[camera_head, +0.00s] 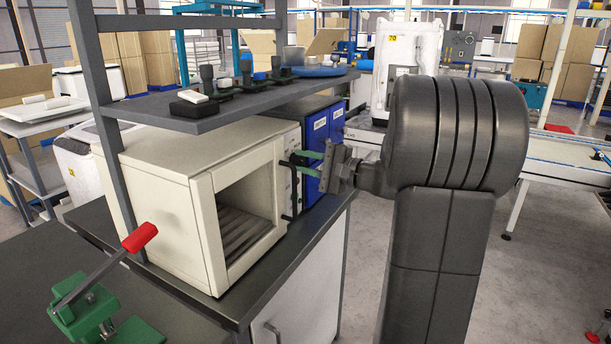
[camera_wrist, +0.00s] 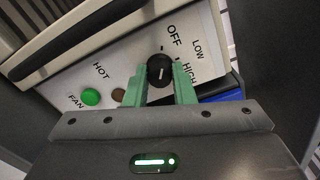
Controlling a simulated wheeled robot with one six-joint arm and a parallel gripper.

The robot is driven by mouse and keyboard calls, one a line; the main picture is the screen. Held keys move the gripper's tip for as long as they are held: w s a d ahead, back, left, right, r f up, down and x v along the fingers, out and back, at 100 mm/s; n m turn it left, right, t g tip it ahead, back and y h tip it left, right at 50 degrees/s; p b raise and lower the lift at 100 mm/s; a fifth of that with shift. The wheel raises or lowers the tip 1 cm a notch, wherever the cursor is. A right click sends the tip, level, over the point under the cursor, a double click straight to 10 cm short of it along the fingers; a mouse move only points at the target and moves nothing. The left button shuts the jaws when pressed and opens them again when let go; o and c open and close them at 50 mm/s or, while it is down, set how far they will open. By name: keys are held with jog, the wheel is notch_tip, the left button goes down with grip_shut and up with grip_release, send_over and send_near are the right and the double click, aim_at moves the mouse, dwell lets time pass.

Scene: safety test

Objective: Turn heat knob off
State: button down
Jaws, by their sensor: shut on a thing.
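The heat knob (camera_wrist: 160,70) is round and black with a short white mark. It sits on the white control panel (camera_wrist: 130,72) of a cream oven (camera_head: 170,190). OFF, LOW and HIGH are printed above and right of the knob in the wrist view. The mark stands roughly upright in that view; I cannot tell which label it meets. My gripper's (camera_head: 303,162) green fingers are shut on the knob, one on each side. In the head view my gripper reaches the panel from the right, and the knob is hidden or too small to make out.
A green FAN button (camera_wrist: 90,97) and a brown HOT light (camera_wrist: 119,95) are left of the knob. Blue boxes (camera_head: 322,140) stand behind the oven. A grey shelf (camera_head: 225,105) hangs over it. A red-handled green clamp (camera_head: 85,305) is at the front left.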

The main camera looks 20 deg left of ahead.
jog(key=shift+n+b, duration=0.55)
jog(key=shift+n, duration=0.05)
jog(key=c, duration=1.2)
grip_release()
jog(key=s+d+p, duration=0.1)
jog(key=d, duration=1.3)
jog(key=shift+s+a, duration=0.1)
jog(key=shift+a, duration=0.05)
jog(key=a, duration=0.9)
jog(key=w+a+b, duration=0.1)
jog(key=a, duration=0.3)
jog(key=shift+a, duration=0.35)
jog(key=shift+d, duration=0.15)
